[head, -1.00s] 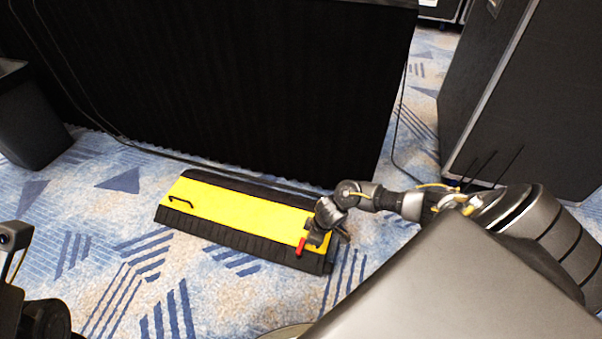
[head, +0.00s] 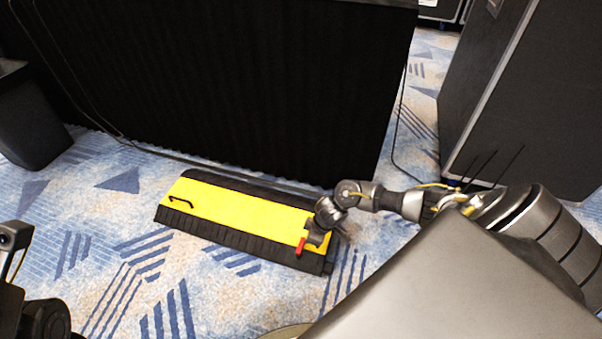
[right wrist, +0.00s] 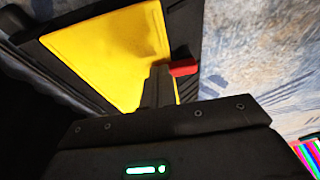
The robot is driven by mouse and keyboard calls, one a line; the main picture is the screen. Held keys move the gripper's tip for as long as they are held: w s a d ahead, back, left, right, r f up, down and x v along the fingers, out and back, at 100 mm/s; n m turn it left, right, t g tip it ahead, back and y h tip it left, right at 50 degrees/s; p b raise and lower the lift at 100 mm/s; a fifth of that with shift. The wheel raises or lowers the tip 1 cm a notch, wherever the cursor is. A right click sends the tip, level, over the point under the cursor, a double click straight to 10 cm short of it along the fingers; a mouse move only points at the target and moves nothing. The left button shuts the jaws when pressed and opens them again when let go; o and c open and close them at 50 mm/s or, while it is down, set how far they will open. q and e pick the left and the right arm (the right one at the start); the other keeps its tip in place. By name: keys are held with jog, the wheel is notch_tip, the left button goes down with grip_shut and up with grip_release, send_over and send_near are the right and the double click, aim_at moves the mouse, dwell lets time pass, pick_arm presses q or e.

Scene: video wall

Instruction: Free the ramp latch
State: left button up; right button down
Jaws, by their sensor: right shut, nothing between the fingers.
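A cable ramp with a yellow lid (head: 240,210) and black ribbed edges lies on the carpet. A black handle (head: 181,200) is at the lid's left end. A red latch (head: 301,246) sits at the ramp's right end, near its front edge; it also shows in the right wrist view (right wrist: 183,67). My right gripper (head: 316,238) is over this end. In the right wrist view its fingers (right wrist: 160,72) are shut and empty, right beside the latch; I cannot tell whether they touch it. The left gripper is not clearly visible; only part of my left arm shows at the left edge.
A black-draped structure (head: 220,90) stands right behind the ramp, with a thin cable (head: 200,165) along its foot. A dark bin (head: 30,120) stands at the left and a large black case (head: 520,110) at the right. The carpet in front of the ramp is clear.

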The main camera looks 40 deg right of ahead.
jog(key=shift+f, duration=0.3)
jog(key=shift+f+b, duration=0.35)
jog(key=shift+f, duration=0.25)
jog(key=shift+w, duration=0.15)
